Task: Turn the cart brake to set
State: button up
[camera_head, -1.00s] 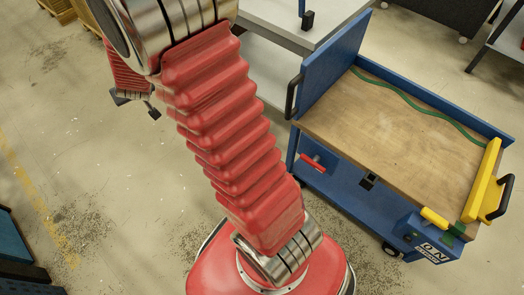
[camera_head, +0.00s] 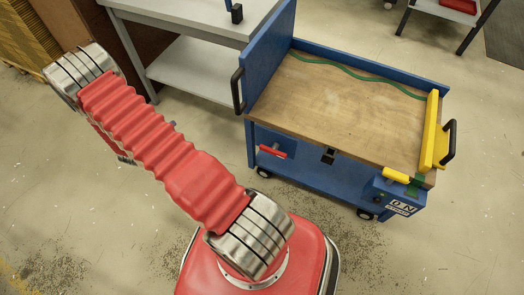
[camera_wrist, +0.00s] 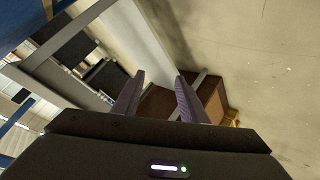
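The blue cart (camera_head: 300,174) with a wooden top stands right of centre in the head view. A red handle (camera_head: 272,151) sits on its near side below the top. A short yellow lever (camera_head: 396,175) stands by a blue box with a white lettered label (camera_head: 401,207) at the near right corner. No marking legible to me tells which of these is the brake. In the wrist view my gripper (camera_wrist: 159,95) has two fingers apart with nothing between them. It faces a grey frame and brown boxes, not the cart.
A grey table (camera_head: 190,18) with a lower shelf stands behind the cart's left end. Black push handles (camera_head: 237,91) stick out from the cart. A yellow bar (camera_head: 430,130) edges its right end. The floor in front of the cart is open.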

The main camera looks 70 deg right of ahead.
jog(key=s+d+f+g+h, duration=0.2)
jog(key=s+d+f+g, duration=0.1)
jog(key=s+f, duration=0.4)
jog(key=n+g+h, duration=0.2)
jog(key=g+h, duration=0.1)
jog(key=g, duration=0.5)
send_near(271, 153)
jog(key=v, duration=0.3)
jog(key=shift+s+d+f, duration=0.1)
jog(key=shift+d+f, duration=0.1)
jog(key=shift+f, duration=0.15)
jog(key=shift+r+x, duration=0.15)
jog(key=shift+x, duration=3.3)
jog(key=shift+r+x, duration=0.2)
jog(key=shift+x, duration=3.2)
